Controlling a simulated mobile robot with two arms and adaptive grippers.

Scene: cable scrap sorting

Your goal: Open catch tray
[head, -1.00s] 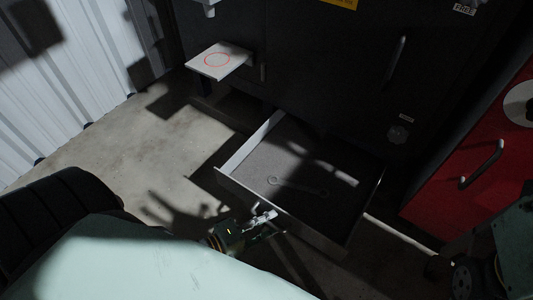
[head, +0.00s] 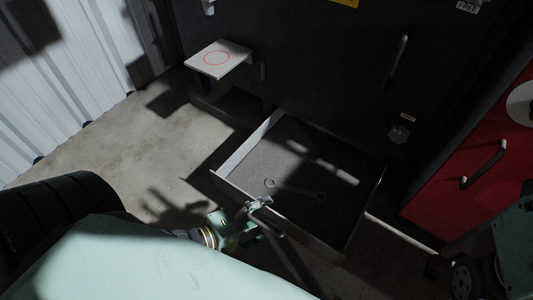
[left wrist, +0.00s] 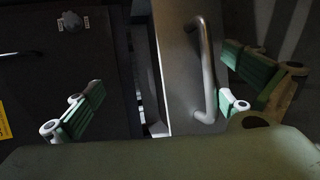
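The catch tray (head: 232,190) is a dark drawer with light metal walls, standing well out from the dark cabinet. A spanner-like tool lies on its floor. My left gripper (head: 262,207) is at the middle of the tray's front edge. In the left wrist view my left gripper's fingers (left wrist: 165,98) are spread wide. The tray's bar handle (left wrist: 208,75) shows between them, nearer the right finger. I see no clear grip on it. My right gripper is not in view.
A small white shelf with a red ring (head: 232,65) juts from the cabinet (head: 320,60). A red cabinet with a handle (head: 484,165) stands at the right. Bare concrete floor (head: 115,140) lies left of the tray, before a corrugated wall (head: 70,80).

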